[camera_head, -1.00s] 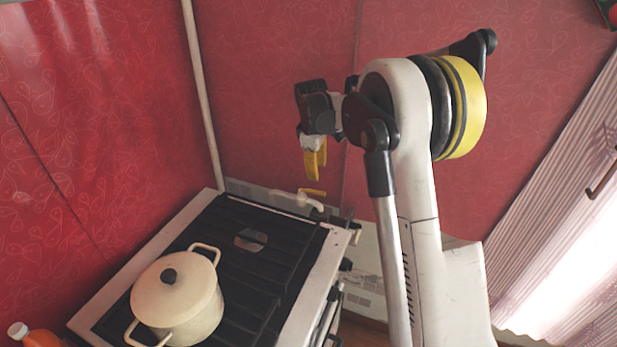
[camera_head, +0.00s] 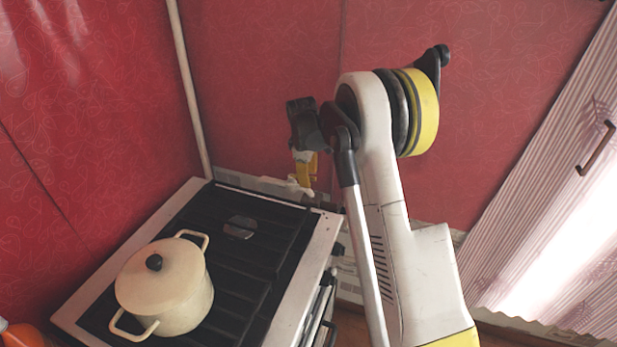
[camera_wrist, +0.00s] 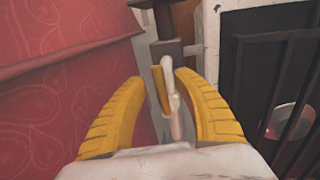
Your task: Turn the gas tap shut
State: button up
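The gas tap has a yellow lever (camera_wrist: 157,90), seen between my gripper's fingers in the wrist view. It sits beside a pale pipe (camera_wrist: 174,100), which also shows behind the stove in the head view (camera_head: 297,187). My gripper (camera_wrist: 158,80) has two curved yellow fingers, open, one on each side of the lever and pipe. Gaps show on both sides, and I cannot tell whether either finger touches. In the head view, my gripper (camera_head: 306,168) points down just above the stove's back right corner, and the lever cannot be told apart from the fingers there.
The stove (camera_head: 322,245) has dark grates, and a cream lidded pot (camera_head: 165,290) stands on it. Red walls (camera_head: 265,80) rise close behind. A pale vertical pipe (camera_head: 188,90) runs up the corner. A striped curtain (camera_head: 545,190) hangs at the right. An orange object (camera_head: 22,336) is at lower left.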

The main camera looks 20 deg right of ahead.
grip_shut()
jog(key=shift+s+a, duration=0.1)
jog(key=a+m, duration=0.1)
jog(key=m, duration=0.1)
jog(key=s+m+p, duration=0.1)
jog(key=m, duration=0.1)
jog(key=shift+a+g, duration=0.3)
jog(key=shift+a, duration=0.1)
jog(key=w+a+m+g+p, duration=0.1)
jog(key=a+m, duration=0.5)
jog(key=m, duration=0.8)
jog(key=shift+w+a+g+p, duration=0.2)
jog(key=shift+a+g+p, duration=0.2)
jog(key=shift+g+p, duration=0.4)
